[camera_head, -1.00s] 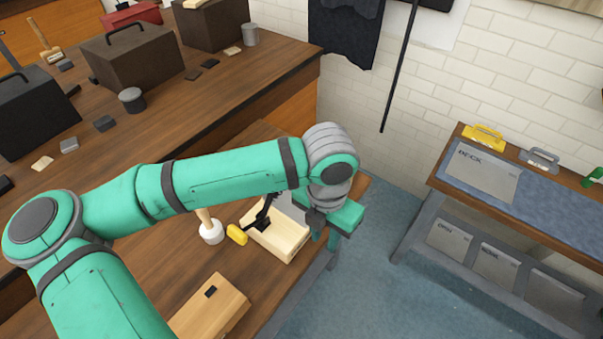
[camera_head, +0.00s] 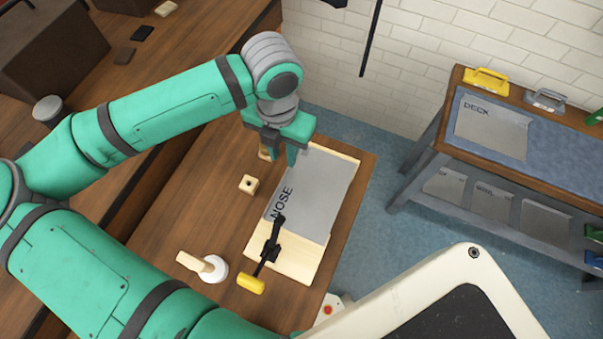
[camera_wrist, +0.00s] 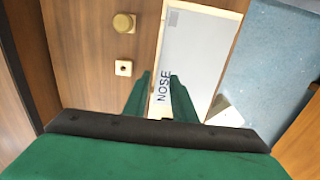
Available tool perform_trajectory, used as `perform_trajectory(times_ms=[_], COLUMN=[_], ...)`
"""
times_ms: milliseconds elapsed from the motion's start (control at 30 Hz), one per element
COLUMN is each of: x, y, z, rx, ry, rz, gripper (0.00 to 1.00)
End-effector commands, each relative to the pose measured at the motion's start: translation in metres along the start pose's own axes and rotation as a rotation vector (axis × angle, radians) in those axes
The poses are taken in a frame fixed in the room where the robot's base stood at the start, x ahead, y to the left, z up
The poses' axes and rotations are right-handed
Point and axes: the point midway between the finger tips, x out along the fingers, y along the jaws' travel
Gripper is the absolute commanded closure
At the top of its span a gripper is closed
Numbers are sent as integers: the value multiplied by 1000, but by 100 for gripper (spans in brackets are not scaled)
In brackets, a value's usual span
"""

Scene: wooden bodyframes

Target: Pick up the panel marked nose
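The grey panel marked NOSE (camera_head: 318,188) lies flat on a pale wooden body (camera_head: 287,259) on the wooden bench. It also shows in the wrist view (camera_wrist: 192,55), with its lettering near my fingers. A black clamp (camera_head: 273,240) with a yellow handle (camera_head: 250,284) overlaps the panel's lettered end. My gripper (camera_head: 294,155) is over the panel's far left edge, pointing down. In the wrist view my gripper (camera_wrist: 160,85) has its two green fingers apart with nothing between them. I cannot tell whether a finger touches the panel.
A second bench (camera_head: 430,138) at the right carries a DECK panel (camera_head: 492,130) and has more panels below. Blue floor (camera_head: 372,240) separates the benches.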

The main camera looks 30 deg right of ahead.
Motion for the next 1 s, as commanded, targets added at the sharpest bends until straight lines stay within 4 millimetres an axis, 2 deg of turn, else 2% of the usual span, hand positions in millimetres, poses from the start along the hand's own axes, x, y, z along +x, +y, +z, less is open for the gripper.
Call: perform_trajectory(times_ms=[200, 467, 800, 1000], x=[33, 51, 93, 98], y=[-2, 0, 5, 6], z=[0, 0, -1, -1], rx=[3, 1, 0, 0], ry=[2, 0, 1, 0], rz=[-3, -1, -2, 0], gripper=[76, 76, 76, 76])
